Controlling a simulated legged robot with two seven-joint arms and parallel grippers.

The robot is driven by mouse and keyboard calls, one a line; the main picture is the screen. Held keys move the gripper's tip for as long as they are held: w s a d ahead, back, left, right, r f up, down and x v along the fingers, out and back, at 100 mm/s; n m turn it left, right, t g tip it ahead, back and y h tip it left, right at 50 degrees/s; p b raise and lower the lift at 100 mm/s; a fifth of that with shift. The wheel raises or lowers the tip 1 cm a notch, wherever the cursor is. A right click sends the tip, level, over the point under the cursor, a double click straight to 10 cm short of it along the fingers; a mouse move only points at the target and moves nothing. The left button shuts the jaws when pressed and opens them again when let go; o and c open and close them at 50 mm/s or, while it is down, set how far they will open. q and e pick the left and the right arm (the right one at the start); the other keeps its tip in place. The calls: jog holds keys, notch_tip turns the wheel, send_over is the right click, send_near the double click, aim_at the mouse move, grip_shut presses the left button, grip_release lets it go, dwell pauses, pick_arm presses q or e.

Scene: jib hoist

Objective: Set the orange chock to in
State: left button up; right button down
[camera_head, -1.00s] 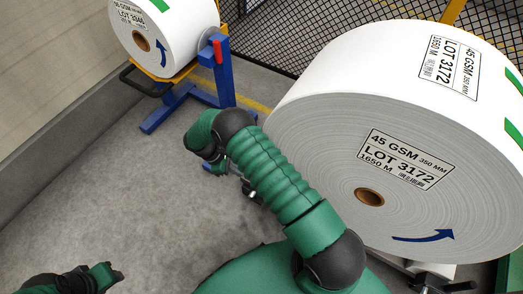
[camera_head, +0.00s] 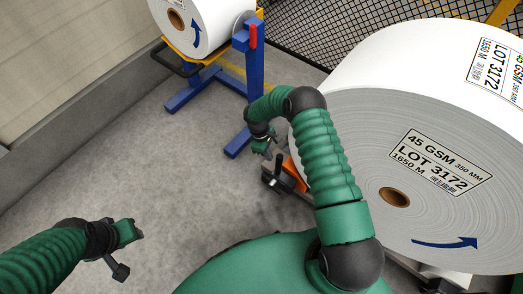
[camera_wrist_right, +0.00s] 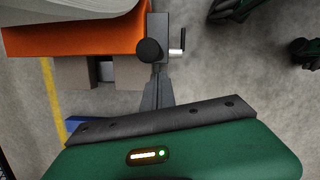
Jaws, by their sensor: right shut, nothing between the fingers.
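The orange chock (camera_head: 296,173) shows in the head view beside the big paper roll (camera_head: 345,145), partly hidden by my right arm. It is large at the upper left of the wrist view (camera_wrist_right: 75,42), against the roll's underside. A black bracket with a round knob (camera_wrist_right: 150,51) and a metal pin handle (camera_wrist_right: 179,42) sits at the chock's right end. My right gripper (camera_head: 266,143) is shut and empty. In the wrist view its fingertips (camera_wrist_right: 159,70) appear just below the knob; contact cannot be told. My left gripper (camera_head: 137,232) is away over the floor, its jaws unclear.
A second roll (camera_head: 195,22) rests on a blue and yellow stand (camera_head: 240,85) at the back. A mesh fence (camera_head: 300,45) runs behind. A grey wall (camera_head: 70,60) is at left. The floor (camera_head: 150,155) between is clear.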

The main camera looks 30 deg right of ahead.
pick_arm(q)
jog(key=shift+d, duration=0.25)
pick_arm(e)
jog(key=shift+s+d+f, duration=0.1)
jog(key=shift+s+d, duration=0.35)
pick_arm(q)
jog(key=shift+a, duration=0.1)
